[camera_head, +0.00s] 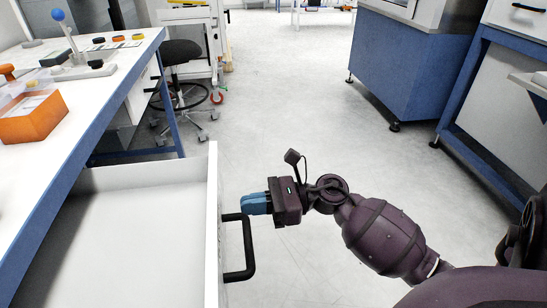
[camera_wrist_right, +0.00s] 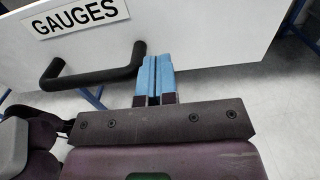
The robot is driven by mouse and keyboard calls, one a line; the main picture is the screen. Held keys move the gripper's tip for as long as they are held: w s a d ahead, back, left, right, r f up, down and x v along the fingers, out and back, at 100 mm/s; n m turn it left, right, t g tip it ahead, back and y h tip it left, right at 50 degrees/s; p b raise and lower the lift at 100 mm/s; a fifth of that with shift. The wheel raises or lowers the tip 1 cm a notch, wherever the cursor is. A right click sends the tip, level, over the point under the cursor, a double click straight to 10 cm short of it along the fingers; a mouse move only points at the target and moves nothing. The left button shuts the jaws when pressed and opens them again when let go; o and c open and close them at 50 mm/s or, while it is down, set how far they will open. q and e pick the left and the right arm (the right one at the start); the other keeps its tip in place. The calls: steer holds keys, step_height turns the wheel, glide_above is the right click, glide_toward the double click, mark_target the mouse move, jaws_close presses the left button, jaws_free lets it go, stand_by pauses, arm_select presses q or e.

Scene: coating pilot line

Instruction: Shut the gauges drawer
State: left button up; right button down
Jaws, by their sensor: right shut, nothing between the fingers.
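The gauges drawer (camera_head: 212,190) is a white drawer pulled well out from under the bench at the lower left of the head view. Its inside looks empty where it shows. A black bar handle (camera_head: 245,250) is on its front. In the right wrist view the drawer front (camera_wrist_right: 200,35) carries a label reading GAUGES (camera_wrist_right: 82,15), with the handle (camera_wrist_right: 95,72) below. My right gripper (camera_head: 243,204) has blue fingers, shut and empty, pointing at the drawer front beside the handle's far end. The fingertips (camera_wrist_right: 155,60) are at or very near the front; I cannot tell whether they touch. My left gripper is out of view.
The white bench (camera_head: 100,80) with blue frame stands at left, holding an orange box (camera_head: 32,118). A black stool (camera_head: 182,55) stands behind. A blue cabinet (camera_head: 405,75) is at the upper right. The grey floor in the middle is clear.

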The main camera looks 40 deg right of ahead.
mark_target(222, 208)
steer(key=x, duration=0.3)
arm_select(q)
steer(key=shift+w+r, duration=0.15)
arm_select(e)
steer(key=shift+w+a, duration=0.15)
steer(key=shift+a, duration=0.05)
steer(key=p+x, duration=0.1)
steer(key=x, duration=2.7)
steer(key=shift+w+a+f, duration=0.1)
steer(key=shift+w+a, duration=0.05)
steer(key=shift+w, duration=0.05)
steer(key=shift+w+a, duration=0.15)
steer(key=shift+a, duration=0.1)
steer(key=shift+r, duration=0.2)
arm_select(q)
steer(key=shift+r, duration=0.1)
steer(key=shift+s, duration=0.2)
arm_select(e)
steer(key=shift+a+r, duration=0.1)
